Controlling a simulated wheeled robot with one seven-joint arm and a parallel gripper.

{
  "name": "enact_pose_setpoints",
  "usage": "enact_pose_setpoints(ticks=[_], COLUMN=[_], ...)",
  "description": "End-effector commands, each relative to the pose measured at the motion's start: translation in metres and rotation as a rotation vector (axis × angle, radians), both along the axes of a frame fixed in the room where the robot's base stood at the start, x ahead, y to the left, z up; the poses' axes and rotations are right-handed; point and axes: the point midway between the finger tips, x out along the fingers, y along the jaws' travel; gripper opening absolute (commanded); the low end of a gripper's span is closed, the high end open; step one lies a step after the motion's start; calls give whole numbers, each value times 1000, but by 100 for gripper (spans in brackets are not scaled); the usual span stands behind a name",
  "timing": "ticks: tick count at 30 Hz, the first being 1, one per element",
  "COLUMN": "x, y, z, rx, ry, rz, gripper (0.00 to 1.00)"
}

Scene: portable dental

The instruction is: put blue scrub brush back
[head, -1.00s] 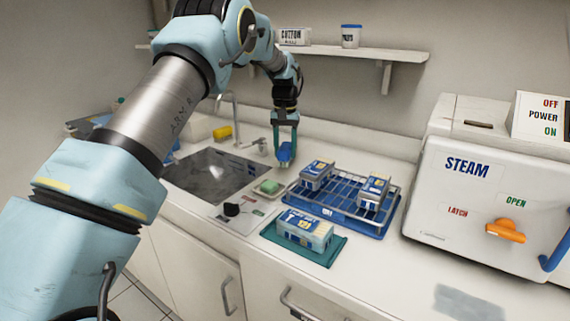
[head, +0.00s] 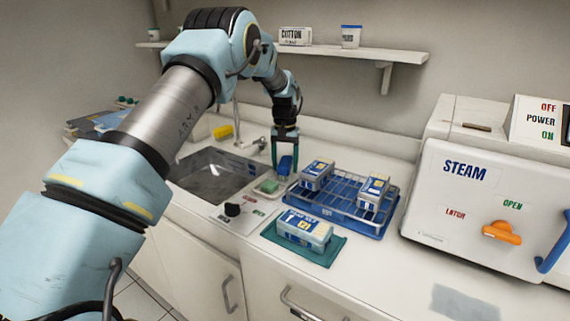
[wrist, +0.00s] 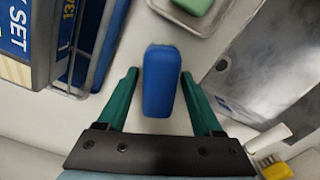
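The blue scrub brush (head: 285,165) is at the counter between the sink and the blue rack. My gripper (head: 285,163) reaches down over it. In the wrist view the brush (wrist: 160,82) lies between my two green fingers (wrist: 160,75), with a narrow gap on each side, so the gripper looks open around it. A pale green edge shows at the brush's far end. The brush seems to rest on the counter, though its underside is hidden.
A green sponge (head: 268,187) sits on a small dish beside the sink (head: 212,180). The blue rack (head: 372,228) with boxes stands close on the right. A boxed set lies on a teal tray (head: 325,256) in front. The steam unit (head: 480,195) is far right.

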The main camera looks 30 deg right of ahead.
Motion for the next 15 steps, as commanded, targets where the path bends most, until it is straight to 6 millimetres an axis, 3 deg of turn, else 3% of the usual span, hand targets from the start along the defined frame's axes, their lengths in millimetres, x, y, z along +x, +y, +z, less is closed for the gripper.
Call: enact_pose_setpoints(ticks=[3,10,15], x=[0,0,1], y=[0,0,-1], z=[0,1,14], rx=[0,0,-2], ry=[0,0,-3], rz=[0,0,0], gripper=[80,80,80])
